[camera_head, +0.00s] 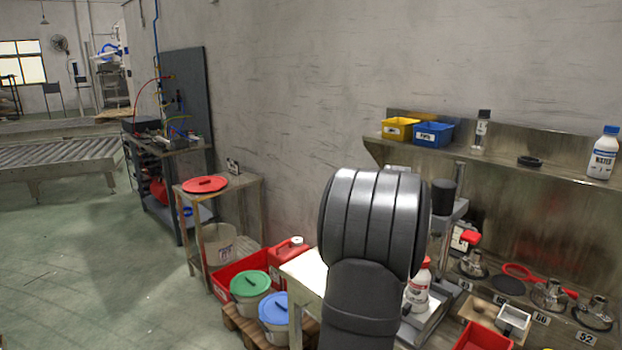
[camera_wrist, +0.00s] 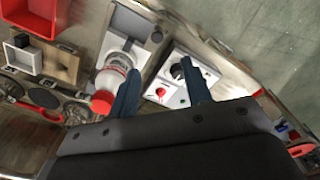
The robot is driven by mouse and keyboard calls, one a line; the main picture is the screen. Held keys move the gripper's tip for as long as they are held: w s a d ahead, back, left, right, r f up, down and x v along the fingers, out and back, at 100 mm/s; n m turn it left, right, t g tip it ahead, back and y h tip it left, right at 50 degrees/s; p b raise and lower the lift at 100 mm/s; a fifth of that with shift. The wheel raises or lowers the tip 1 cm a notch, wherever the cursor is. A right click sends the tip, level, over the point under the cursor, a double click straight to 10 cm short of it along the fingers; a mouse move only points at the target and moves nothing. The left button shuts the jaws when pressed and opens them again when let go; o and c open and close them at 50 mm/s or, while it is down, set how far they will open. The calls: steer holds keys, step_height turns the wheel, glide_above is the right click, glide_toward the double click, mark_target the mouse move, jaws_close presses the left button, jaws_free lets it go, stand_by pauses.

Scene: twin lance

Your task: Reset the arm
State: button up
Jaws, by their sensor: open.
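My arm shows in the head view as a large dark grey ribbed link in front of the steel bench. My gripper is hidden behind it there. In the wrist view my gripper (camera_wrist: 160,68) is open, with two dark blue fingers apart and nothing held between them. A white bottle with a red cap (camera_wrist: 109,80) is beside the left finger, outside the gap; I cannot tell whether they touch. It also shows in the head view (camera_head: 419,288), upright just right of my arm. A pale box with a black knob and red button (camera_wrist: 164,93) lies beyond the fingers.
Burners, a red tray (camera_head: 484,338) and a red-handled ring crowd the bench. Lidded buckets (camera_head: 250,287) stand left of my arm. Floor is clear further left.

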steer(key=a+f+n+g+h, duration=0.1)
steer(key=a+f+n+h, duration=1.4)
steer(key=a+n+h, duration=0.1)
steer(key=shift+s+f+n+h, duration=0.15)
steer(key=shift+f+n+h, duration=0.25)
steer(key=shift+h, duration=0.3)
steer(key=shift+c, duration=0.5)
